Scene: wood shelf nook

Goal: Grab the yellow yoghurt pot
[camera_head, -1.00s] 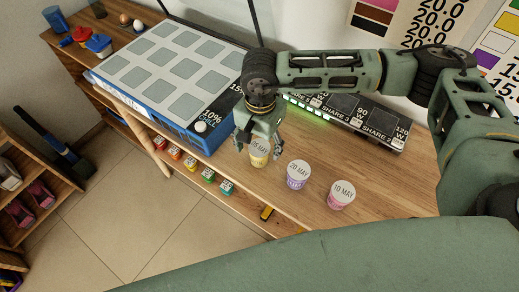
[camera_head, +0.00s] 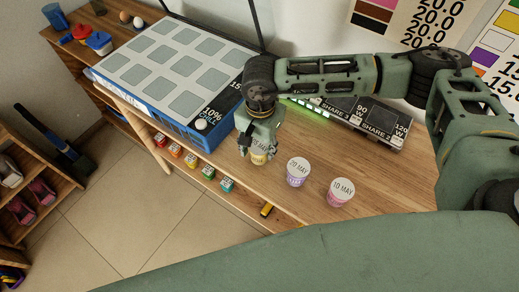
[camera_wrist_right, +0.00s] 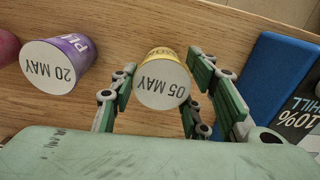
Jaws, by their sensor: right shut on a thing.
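The yellow yoghurt pot (camera_head: 258,158) stands on the wooden shelf top, and its white lid reads "05 MAY" in the right wrist view (camera_wrist_right: 162,85). My right gripper (camera_head: 257,150) reaches down over it from above. In the right wrist view its fingers (camera_wrist_right: 160,92) lie on both sides of the pot, shut on it. The pot looks upright and its base seems to be on the wood. My left gripper does not show.
A purple pot (camera_head: 298,172) and a pink pot (camera_head: 341,192) stand to the right. A blue box with grey squares (camera_head: 185,72) lies to the left. Black panels (camera_head: 365,118) lie behind. The shelf's front edge is close by.

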